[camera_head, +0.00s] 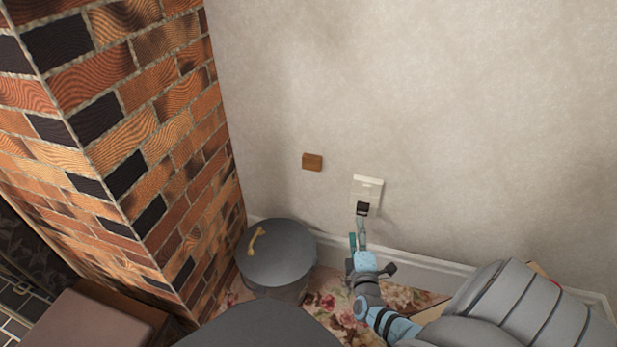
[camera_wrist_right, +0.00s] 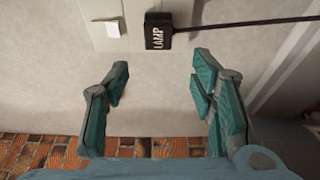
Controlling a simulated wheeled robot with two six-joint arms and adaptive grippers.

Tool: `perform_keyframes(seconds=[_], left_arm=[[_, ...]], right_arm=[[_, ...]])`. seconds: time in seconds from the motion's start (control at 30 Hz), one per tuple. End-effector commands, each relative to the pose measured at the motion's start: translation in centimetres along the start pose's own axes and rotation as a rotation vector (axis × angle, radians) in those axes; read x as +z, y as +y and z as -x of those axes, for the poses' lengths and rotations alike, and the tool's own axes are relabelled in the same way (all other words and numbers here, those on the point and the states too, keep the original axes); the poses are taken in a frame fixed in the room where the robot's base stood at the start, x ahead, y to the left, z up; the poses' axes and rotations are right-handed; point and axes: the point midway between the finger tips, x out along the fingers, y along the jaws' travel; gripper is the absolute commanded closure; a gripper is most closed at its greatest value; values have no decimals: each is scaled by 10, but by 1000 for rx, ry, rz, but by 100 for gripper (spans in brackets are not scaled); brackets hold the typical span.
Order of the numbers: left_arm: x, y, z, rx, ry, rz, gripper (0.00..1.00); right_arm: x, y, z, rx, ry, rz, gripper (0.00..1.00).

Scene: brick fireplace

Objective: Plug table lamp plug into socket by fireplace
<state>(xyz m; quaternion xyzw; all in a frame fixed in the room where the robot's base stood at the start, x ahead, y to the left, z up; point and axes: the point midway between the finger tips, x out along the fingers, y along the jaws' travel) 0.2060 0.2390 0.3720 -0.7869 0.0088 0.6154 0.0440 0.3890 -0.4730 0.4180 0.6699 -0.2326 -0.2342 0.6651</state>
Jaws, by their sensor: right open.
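A white wall socket (camera_head: 368,186) is on the pale wall right of the brick fireplace. The black lamp plug (camera_head: 363,209) sits at the socket's lower part. In the right wrist view the plug (camera_wrist_right: 157,31) is marked "LAMP", beside a white switch (camera_wrist_right: 113,29), and its dark cable (camera_wrist_right: 250,24) runs right. How deep its pins sit is hidden. My right gripper (camera_head: 358,242) is just below the plug in the head view. In its wrist view the right gripper (camera_wrist_right: 160,74) is open and empty, with its fingers apart from the plug. My left gripper is not in view.
A brown wooden block (camera_head: 312,162) is on the wall left of the socket. A grey round container (camera_head: 277,256) with a gold handle stands between the brick column (camera_head: 140,130) and my right gripper. A pale skirting board (camera_head: 430,264) runs along the floral carpet.

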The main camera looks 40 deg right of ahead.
Motion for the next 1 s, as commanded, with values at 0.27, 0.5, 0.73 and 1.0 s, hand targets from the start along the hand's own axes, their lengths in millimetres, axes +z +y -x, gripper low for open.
perform_keyframes(seconds=[0.27, 0.5, 0.73, 1.0], left_arm=[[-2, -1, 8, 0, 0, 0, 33], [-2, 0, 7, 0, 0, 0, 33], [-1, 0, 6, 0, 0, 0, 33], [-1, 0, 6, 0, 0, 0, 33]], right_arm=[[-31, 7, -12, 6, -31, -1, 49], [-82, 43, -40, 6, -18, -2, 49], [-127, 87, -63, 7, 3, -3, 49], [-152, 121, -77, 6, 9, 2, 49]])
